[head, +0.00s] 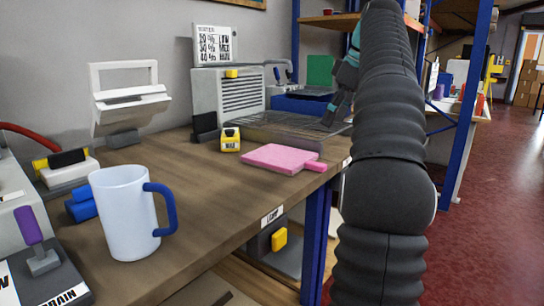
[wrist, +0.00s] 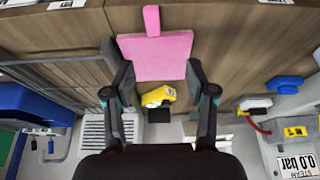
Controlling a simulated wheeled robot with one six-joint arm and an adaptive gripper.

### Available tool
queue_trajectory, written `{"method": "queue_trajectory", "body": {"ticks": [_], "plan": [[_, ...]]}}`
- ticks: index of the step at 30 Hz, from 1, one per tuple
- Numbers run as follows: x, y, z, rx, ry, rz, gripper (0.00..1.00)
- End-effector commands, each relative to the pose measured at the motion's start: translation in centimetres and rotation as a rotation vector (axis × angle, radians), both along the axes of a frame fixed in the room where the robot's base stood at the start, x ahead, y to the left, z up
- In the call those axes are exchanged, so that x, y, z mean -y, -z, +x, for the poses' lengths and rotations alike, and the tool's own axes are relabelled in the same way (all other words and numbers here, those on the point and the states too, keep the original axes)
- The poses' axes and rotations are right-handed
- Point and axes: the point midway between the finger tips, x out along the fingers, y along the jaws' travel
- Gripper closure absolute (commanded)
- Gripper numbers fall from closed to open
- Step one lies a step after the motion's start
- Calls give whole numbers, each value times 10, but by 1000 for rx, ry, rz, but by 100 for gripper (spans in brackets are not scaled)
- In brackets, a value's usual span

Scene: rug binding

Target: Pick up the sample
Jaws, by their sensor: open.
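A flat pink piece with a narrow tab, which looks like the sample (head: 279,158), lies on the wooden workbench (head: 205,190) near its front edge. Its tab points toward the front edge. In the wrist view the pink sample (wrist: 155,58) appears between and beyond the fingertips, with the tab at the top. My gripper (head: 331,112) is above the bench, up and to the right of the sample in the head view. In the wrist view my gripper (wrist: 150,72) has its fingers apart with nothing held. The gap to the sample is hard to judge.
A yellow labelled block (head: 230,140) sits close behind the sample. A wire rack (head: 285,126) and a grey vented machine (head: 228,95) stand behind. A white mug (head: 124,212) with a blue handle stands front left. A blue shelf post (head: 460,120) rises right of my arm.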

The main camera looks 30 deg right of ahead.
Motion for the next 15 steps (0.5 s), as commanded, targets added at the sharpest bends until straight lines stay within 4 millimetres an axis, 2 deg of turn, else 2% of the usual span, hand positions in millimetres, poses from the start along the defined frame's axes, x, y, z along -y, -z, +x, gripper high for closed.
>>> {"method": "queue_trajectory", "body": {"ticks": [1,4,8,15], "plan": [[8,0,-2,3,-9,-3,44],[14,0,-4,4,-23,-4,44],[14,5,-2,4,-29,-4,44],[9,29,6,4,-29,-3,44]]}}
